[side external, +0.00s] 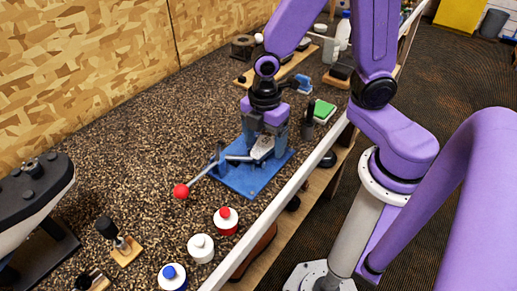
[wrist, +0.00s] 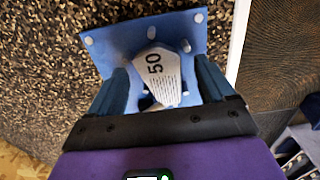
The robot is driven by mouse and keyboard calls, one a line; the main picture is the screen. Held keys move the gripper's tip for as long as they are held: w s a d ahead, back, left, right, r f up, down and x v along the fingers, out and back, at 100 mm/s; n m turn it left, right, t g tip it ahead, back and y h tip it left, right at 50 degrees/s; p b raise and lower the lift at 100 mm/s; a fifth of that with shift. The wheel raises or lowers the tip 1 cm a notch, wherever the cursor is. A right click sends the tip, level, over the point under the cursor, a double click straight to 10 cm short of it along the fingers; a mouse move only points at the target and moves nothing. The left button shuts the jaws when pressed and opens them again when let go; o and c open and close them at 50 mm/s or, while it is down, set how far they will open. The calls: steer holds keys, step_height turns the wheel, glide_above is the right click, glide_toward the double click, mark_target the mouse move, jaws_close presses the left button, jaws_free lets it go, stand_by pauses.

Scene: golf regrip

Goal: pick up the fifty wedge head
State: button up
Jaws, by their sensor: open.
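The fifty wedge head (wrist: 158,72) is a pale, grooved club head marked "50" in the wrist view. It lies over a blue base plate (wrist: 108,52) with light round spots. In the side view the wedge head (side external: 262,147) is partly hidden by my gripper, and the blue plate (side external: 247,184) carries a lever with a red ball (side external: 181,191). My gripper (wrist: 163,88) is open, with one finger on each side of the head. Whether the fingers touch it cannot be told. The gripper also shows in the side view (side external: 265,143), low over the plate.
Bottles with red (side external: 226,221), white (side external: 201,248) and blue (side external: 172,277) caps stand near the front edge. A green-topped block (side external: 323,110) lies behind the plate. A white table edge (side external: 290,190) runs along the right. Speckled surface to the left is partly free.

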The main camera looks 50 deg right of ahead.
steer(key=c, duration=1)
steer(key=shift+c, duration=0.6)
steer(key=shift+r, duration=0.15)
